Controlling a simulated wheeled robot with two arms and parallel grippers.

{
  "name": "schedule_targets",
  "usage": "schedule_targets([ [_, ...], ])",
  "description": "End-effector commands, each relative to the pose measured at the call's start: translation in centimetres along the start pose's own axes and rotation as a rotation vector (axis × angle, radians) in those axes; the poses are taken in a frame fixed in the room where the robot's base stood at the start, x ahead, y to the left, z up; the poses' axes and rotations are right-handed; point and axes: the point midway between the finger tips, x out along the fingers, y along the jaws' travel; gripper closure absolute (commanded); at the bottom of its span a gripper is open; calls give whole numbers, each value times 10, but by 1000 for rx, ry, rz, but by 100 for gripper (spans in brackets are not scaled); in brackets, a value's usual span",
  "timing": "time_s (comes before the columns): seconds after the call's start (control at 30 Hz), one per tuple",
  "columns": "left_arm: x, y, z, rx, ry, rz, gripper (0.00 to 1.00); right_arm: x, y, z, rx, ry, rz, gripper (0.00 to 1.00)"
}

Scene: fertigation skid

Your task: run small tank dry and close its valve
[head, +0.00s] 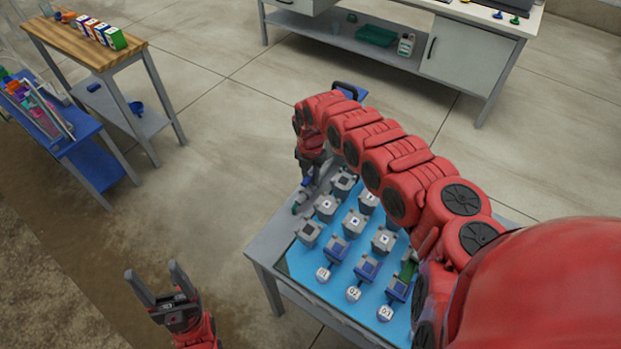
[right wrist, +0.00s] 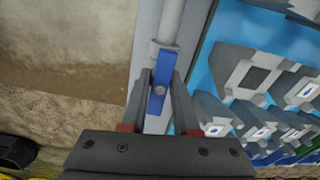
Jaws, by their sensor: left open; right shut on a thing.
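My right gripper (head: 308,178) reaches down at the far left corner of the skid table. In the right wrist view, its fingers (right wrist: 161,82) are shut on a blue valve lever (right wrist: 160,72), one on each side. The lever sits on a light grey pipe (right wrist: 170,25) and lies roughly in line with it. My left gripper (head: 153,272) is open and empty, over the floor left of the skid. I cannot make out a small tank or its liquid level in either view.
The skid's blue panel (head: 293,262) carries several grey and blue blocks and round white tags (head: 353,294). My right arm covers its right part. A wooden table (head: 130,60) and a blue rack (head: 95,165) stand at the left. A grey bench (head: 470,75) stands behind.

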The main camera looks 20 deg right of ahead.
Motion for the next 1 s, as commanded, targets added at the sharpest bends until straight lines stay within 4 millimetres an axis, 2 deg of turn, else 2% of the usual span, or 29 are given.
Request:
schedule_targets([
  [0.07,0,0,0,0,0,0,33,0,0,-1,0,1,-1,100],
  [0.1,0,0,0,0,0,0,33,0,0,-1,1,2,-1,67],
  [0.27,0,0,0,0,0,0,33,0,0,0,3,1,-1,39],
  [0.63,5,0,-1,0,0,0,33,-6,0,0,4,1,0,39],
  [1.0,50,-2,-8,0,0,0,33,-65,0,0,6,1,1,39],
])
